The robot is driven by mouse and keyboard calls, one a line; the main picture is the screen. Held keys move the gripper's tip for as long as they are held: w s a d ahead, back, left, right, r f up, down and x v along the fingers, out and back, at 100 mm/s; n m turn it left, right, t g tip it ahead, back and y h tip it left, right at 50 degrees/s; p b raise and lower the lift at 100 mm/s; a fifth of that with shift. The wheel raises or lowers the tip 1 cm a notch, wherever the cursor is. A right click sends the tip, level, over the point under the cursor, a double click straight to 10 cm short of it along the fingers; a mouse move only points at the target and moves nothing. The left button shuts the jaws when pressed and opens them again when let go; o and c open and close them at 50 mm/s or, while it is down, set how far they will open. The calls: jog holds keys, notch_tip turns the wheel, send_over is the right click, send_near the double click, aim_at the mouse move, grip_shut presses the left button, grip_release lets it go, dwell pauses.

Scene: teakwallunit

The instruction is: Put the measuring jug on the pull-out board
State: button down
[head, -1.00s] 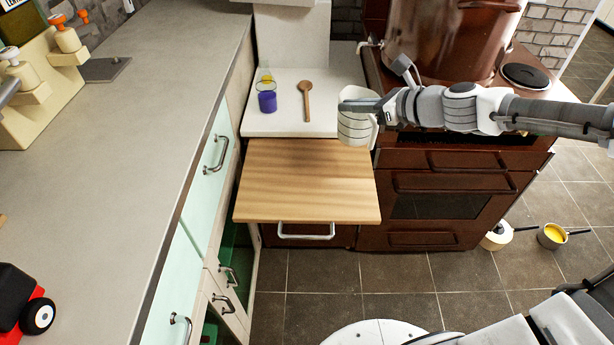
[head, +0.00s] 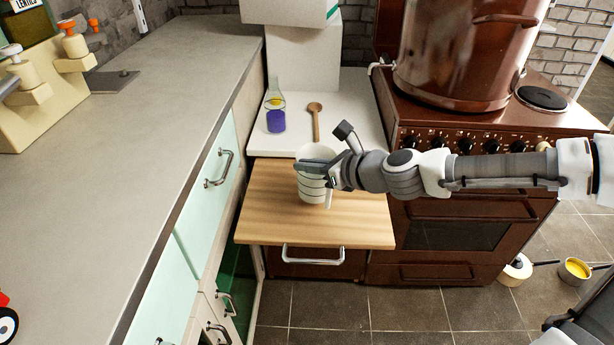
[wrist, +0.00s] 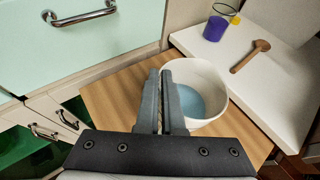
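The measuring jug (head: 311,188) is white with dark rings and shows over the middle of the wooden pull-out board (head: 270,215). It looks upright; I cannot tell whether its base touches the board. In the wrist view the jug (wrist: 213,70) is open-topped with a bluish inside, and the board (wrist: 112,95) lies below it. My gripper (head: 312,166) comes in from the right at the jug's upper part. In the wrist view my gripper's fingers (wrist: 164,85) are close together at the jug's near-left rim, shut on its wall. The fingers hide part of the jug.
A brown stove (head: 450,215) with a big copper pot (head: 465,50) stands right. The board's front and left are clear.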

jog(key=shift+f, duration=0.9)
jog(key=c, duration=1)
grip_release()
jog(key=shift+c, duration=0.2)
jog(key=shift+r, duration=0.1)
jog(key=p+v, duration=0.5)
jog(key=v, duration=0.7)
jog(key=shift+p, duration=0.35)
